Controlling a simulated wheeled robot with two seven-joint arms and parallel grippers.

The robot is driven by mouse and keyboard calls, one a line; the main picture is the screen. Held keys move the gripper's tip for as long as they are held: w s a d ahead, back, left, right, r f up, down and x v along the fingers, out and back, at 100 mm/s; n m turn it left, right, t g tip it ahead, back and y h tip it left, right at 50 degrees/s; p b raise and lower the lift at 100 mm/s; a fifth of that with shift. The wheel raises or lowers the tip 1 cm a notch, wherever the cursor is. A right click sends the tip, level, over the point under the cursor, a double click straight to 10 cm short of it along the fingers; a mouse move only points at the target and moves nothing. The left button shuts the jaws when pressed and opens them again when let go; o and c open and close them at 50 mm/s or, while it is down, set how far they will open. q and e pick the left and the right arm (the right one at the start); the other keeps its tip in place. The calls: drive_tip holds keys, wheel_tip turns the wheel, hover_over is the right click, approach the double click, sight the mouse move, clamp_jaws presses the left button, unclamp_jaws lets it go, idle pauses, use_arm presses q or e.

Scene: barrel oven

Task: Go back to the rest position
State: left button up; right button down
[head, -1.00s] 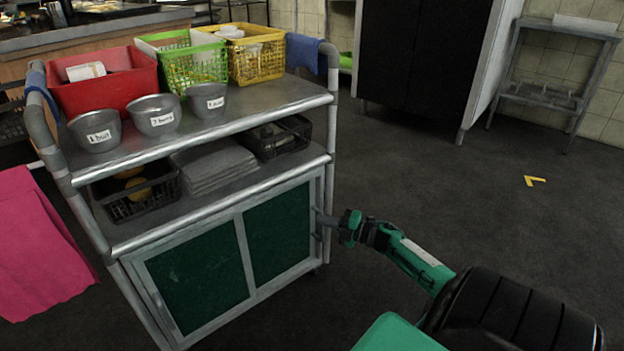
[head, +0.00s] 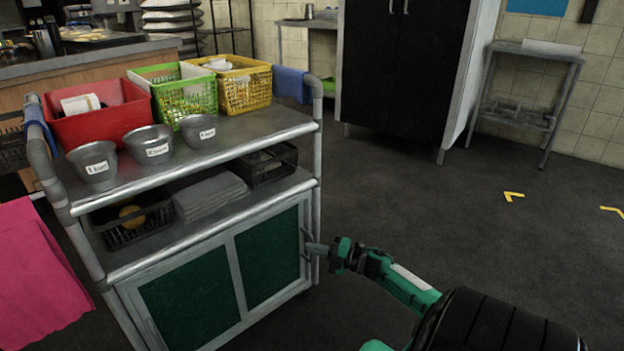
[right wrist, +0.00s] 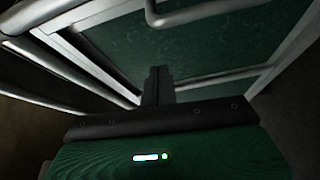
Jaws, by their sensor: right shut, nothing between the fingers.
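My right gripper (head: 318,249) is at the right end of the metal cart (head: 270,127), near the right edge of its green sliding doors (head: 268,257). In the right wrist view the gripper's fingers (right wrist: 158,74) are together with nothing between them, pointing at a green panel (right wrist: 215,50) with a bent metal handle (right wrist: 200,14) above. I cannot tell whether the fingertips touch the cart. My left gripper is not in view.
The cart carries a red bin (head: 100,119), green basket (head: 178,97), yellow basket (head: 243,90) and metal cups (head: 148,145). A pink cloth (head: 40,265) hangs at left. A black cabinet (head: 405,75) and small metal table (head: 535,60) stand behind. The floor at right is clear.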

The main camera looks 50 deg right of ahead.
drive_tip(key=p+v, duration=0.1)
drive_tip(key=v, duration=0.6)
drive_tip(key=shift+f+p, duration=0.3)
drive_tip(key=shift+p, duration=0.05)
